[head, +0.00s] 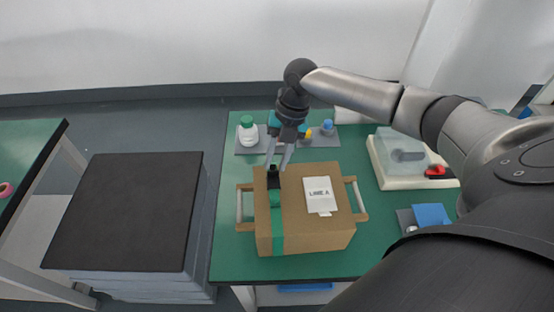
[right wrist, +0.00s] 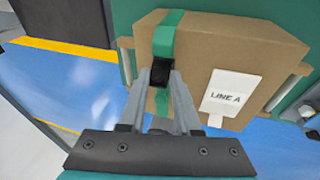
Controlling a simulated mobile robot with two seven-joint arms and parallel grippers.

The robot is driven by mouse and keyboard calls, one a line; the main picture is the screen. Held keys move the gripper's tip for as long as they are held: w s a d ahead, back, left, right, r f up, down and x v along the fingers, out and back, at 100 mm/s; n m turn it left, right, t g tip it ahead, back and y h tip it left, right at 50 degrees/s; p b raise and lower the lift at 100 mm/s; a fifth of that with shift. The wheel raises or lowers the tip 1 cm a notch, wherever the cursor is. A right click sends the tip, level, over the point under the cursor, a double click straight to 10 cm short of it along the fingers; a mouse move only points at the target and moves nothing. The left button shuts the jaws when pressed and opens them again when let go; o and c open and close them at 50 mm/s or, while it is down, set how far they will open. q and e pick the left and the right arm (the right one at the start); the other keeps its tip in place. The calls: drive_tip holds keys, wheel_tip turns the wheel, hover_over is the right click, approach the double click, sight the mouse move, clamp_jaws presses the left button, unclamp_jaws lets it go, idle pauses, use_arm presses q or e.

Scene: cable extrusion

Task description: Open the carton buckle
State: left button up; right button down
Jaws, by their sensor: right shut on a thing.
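A brown carton (head: 318,229) with a green strap (head: 277,240) and a white "LINE A" label (head: 319,191) sits on the green table. A black buckle (head: 273,177) is on the strap, on the carton's top near its far left side. My right gripper (head: 276,170) reaches down from above and is shut on the buckle. In the right wrist view the carton (right wrist: 225,45), the strap (right wrist: 165,35) and the black buckle (right wrist: 160,73) show, with the buckle between the fingertips (right wrist: 161,80). My left gripper is not in view.
Behind the carton, a white bottle with a green cap (head: 247,132) and small items stand on a grey mat. A clear-lidded box (head: 402,155) with a red part stands at the right. A dark-topped stack (head: 125,212) is left of the table.

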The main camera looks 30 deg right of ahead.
drive_tip(key=shift+w+g+b, duration=0.3)
drive_tip(key=shift+w+b, duration=0.05)
drive_tip(key=shift+w, duration=0.1)
drive_tip(key=g+y+b, duration=0.1)
drive_tip(key=b, duration=0.2)
drive_tip(key=w+g+y+b, duration=0.1)
drive_tip(key=b, duration=0.2)
drive_tip(key=shift+d+f+m+g, duration=0.3)
drive_tip(key=shift+d+f+g, duration=0.1)
drive_tip(key=shift+w+d+g+y+b, duration=0.2)
drive_tip(key=shift+g+y+b, duration=0.3)
drive_tip(key=shift+b, duration=1.05)
drive_tip(key=c, duration=0.8)
unclamp_jaws()
drive_tip(key=shift+o, duration=0.2)
drive_tip(key=shift+r, duration=0.1)
